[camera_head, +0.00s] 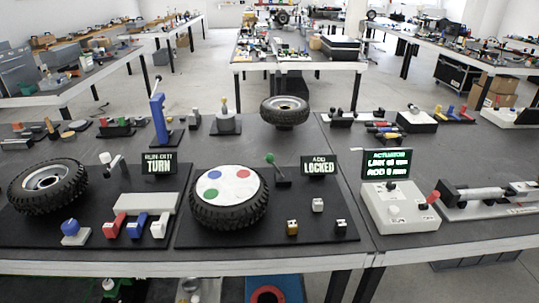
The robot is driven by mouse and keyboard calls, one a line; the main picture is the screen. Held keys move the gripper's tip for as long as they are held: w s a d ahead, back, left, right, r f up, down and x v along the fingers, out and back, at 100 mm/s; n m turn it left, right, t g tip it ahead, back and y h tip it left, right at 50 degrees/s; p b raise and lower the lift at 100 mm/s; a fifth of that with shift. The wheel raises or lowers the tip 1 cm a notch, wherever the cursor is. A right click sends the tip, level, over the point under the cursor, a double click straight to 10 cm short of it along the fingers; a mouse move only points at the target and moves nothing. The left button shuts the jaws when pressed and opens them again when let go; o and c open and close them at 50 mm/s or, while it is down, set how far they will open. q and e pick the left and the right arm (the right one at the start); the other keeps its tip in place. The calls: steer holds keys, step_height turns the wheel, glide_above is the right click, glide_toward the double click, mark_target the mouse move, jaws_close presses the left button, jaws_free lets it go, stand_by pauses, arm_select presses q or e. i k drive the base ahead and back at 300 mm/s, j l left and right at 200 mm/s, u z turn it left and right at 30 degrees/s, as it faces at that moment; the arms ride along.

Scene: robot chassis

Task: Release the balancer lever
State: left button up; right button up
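A lever with a green knob (270,159) stands on a dark mat (258,238), behind and right of a tyre (230,221). The lever leans to the left. The tyre lies flat with a white disc (232,192) on top, marked with red, green and blue dots. A small display (320,166) right of the lever reads "LOCKED", with a smaller word above that looks like "ADD". No label on the lever names it as the balancer lever. Neither of my grippers shows in this view.
Small gold, white and black blocks (317,205) sit right of the tyre. The left mat holds another tyre (47,186), a white-knobbed lever (105,158) and a "TURN" display (159,163). A white control box (400,208) with a red-knobbed lever stands at right.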

mark_target(270, 157)
steer(key=i+j, duration=0.1)
steer(key=j, duration=0.3)
steer(key=i+j+z, duration=0.1)
steer(key=j, duration=0.3)
steer(key=i+j, duration=0.15)
steer(key=j, duration=0.25)
steer(key=i+j+z, duration=0.1)
steer(key=j, duration=0.35)
steer(key=i+j, duration=0.1)
steer(key=j, duration=0.3)
steer(key=z, duration=0.05)
